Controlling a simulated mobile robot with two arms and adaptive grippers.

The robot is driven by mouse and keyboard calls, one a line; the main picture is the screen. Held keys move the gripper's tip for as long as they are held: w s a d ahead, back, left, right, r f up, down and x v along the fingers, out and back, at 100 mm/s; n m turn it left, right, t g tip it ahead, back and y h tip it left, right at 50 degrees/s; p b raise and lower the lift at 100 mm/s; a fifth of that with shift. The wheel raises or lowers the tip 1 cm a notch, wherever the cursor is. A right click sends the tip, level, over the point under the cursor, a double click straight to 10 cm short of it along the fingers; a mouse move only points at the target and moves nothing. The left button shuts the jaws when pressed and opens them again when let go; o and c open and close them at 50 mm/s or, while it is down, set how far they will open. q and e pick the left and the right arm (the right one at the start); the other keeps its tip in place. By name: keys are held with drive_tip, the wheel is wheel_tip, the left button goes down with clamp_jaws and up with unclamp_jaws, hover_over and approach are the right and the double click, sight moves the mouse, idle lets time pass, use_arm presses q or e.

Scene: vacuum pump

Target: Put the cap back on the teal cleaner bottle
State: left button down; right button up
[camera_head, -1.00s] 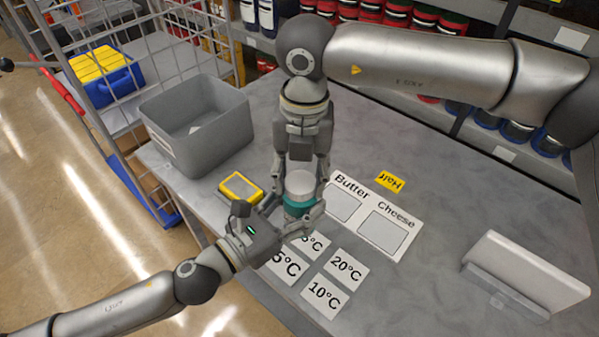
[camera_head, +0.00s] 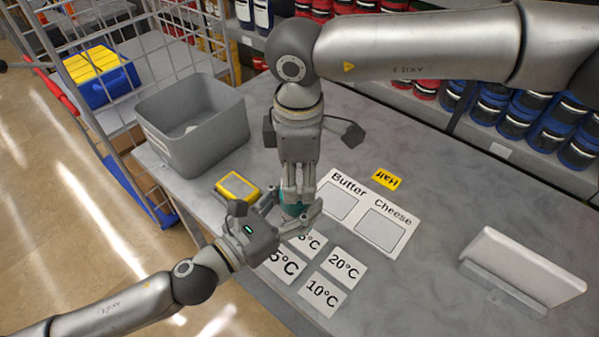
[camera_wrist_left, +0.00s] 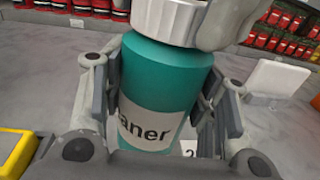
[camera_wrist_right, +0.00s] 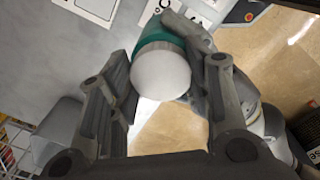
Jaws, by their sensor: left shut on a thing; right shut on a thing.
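The teal cleaner bottle (camera_wrist_left: 163,85) stands upright between the fingers of my left gripper (camera_wrist_left: 165,100), which is shut on it. The white cap (camera_wrist_left: 170,20) sits at the top of the bottle. In the right wrist view the cap (camera_wrist_right: 161,82) shows as a pale disc in front of the teal bottle shoulder (camera_wrist_right: 160,42). My right gripper (camera_head: 298,192) points down from above, shut on the cap. In the head view its fingers hide the cap, and only a little teal of the bottle (camera_head: 293,209) shows. How tightly the cap is seated cannot be told.
A yellow-framed device (camera_head: 238,187) lies just left of the bottle. A grey bin (camera_head: 190,150) stands at the back left. Temperature cards (camera_head: 322,294) and a Butter and Cheese sheet (camera_head: 385,232) lie to the right. A white holder (camera_head: 520,268) stands far right.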

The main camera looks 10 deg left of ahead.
drive_tip(key=shift+a+r+m, duration=0.1)
drive_tip(key=shift+m, duration=0.6)
drive_tip(key=o, duration=0.7)
drive_tip(key=shift+r, duration=2.2)
drive_tip(key=shift+c, duration=0.3)
